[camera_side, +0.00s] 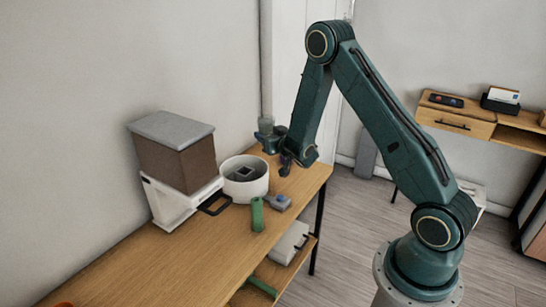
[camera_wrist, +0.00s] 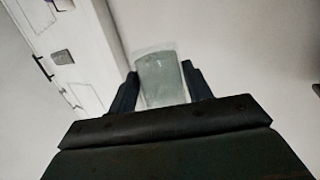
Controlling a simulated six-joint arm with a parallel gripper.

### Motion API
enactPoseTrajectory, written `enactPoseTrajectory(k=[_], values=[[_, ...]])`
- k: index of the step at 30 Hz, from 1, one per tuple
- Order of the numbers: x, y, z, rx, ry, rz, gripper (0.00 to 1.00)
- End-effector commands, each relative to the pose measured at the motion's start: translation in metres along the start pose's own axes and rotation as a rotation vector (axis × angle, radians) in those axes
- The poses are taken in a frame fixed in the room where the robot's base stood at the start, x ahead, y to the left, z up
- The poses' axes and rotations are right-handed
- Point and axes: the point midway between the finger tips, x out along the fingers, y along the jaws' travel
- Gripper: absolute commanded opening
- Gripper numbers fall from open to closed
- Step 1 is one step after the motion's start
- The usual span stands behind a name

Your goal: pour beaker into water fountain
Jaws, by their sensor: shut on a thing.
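My gripper (camera_wrist: 162,88) is shut on a clear beaker (camera_wrist: 160,74) with a greyish-green tint, seen between the two dark fingers in the wrist view. In the side view, my gripper (camera_side: 268,138) is above the far part of the wooden table, and the beaker (camera_side: 265,125) shows small and faint there. Its exact tilt is hard to tell. A round white basin (camera_side: 245,190), which looks like the water fountain, stands on the table nearer the camera, with a small dark square piece inside. The gripper is beyond this basin and apart from it.
A brown box with a grey lid on a white base (camera_side: 172,160) stands left of the basin. The near table top (camera_side: 150,265) is mostly clear.

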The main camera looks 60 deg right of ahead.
Motion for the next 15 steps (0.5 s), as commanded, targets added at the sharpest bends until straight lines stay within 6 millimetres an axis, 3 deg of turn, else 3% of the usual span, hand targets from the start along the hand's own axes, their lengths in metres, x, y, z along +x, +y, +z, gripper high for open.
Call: enactPoseTrajectory(k=[15], values=[[-0.021, -0.086, -0.067, -0.009, 0.005, -0.07, 0.26]])
